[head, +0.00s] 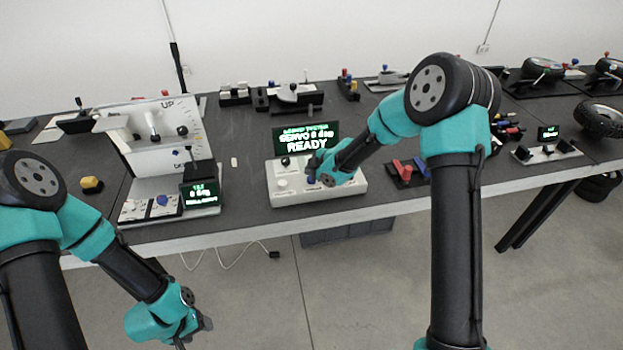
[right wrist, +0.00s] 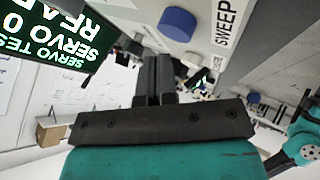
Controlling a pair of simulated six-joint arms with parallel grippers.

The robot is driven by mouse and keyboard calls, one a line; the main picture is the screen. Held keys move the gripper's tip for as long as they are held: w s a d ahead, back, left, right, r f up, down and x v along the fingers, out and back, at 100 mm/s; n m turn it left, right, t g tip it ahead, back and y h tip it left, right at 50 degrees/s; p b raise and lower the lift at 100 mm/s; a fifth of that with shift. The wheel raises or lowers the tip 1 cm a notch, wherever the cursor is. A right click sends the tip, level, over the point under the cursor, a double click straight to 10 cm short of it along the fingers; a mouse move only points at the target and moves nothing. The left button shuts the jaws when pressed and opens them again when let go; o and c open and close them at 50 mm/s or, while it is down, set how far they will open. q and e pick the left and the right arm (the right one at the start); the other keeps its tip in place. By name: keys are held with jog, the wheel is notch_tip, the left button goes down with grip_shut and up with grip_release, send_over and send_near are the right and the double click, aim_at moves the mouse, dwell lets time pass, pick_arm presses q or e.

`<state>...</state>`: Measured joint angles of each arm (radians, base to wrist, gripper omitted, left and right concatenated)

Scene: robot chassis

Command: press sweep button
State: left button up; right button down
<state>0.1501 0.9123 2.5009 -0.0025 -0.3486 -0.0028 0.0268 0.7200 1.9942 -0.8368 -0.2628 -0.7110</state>
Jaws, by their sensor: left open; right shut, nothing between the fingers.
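The white servo tester box (head: 350,188) stands near the table's front edge. Its dark screen (head: 306,138) reads SERVO 0 deg READY in the head view. A blue button (right wrist: 178,24) lies beside the printed word SWEEP (right wrist: 228,20) in the right wrist view. My right gripper (head: 314,170) is shut and empty over the box's panel; its fingers (right wrist: 154,78) point towards the panel, with the button to the right of the fingertips. I cannot tell their exact height above it. My left gripper (head: 205,328) is open and empty, low in front of the table.
A white device with a dial (head: 160,130) and a small green-lit screen (head: 201,193) stand left of the box. Red and blue blocks (head: 402,170) lie to its right. More parts and wheels (head: 600,118) fill the back and right. Table between the left device and the box is mostly clear.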

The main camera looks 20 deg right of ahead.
jog(key=shift+f, duration=0.25)
jog(key=shift+f, duration=0.2)
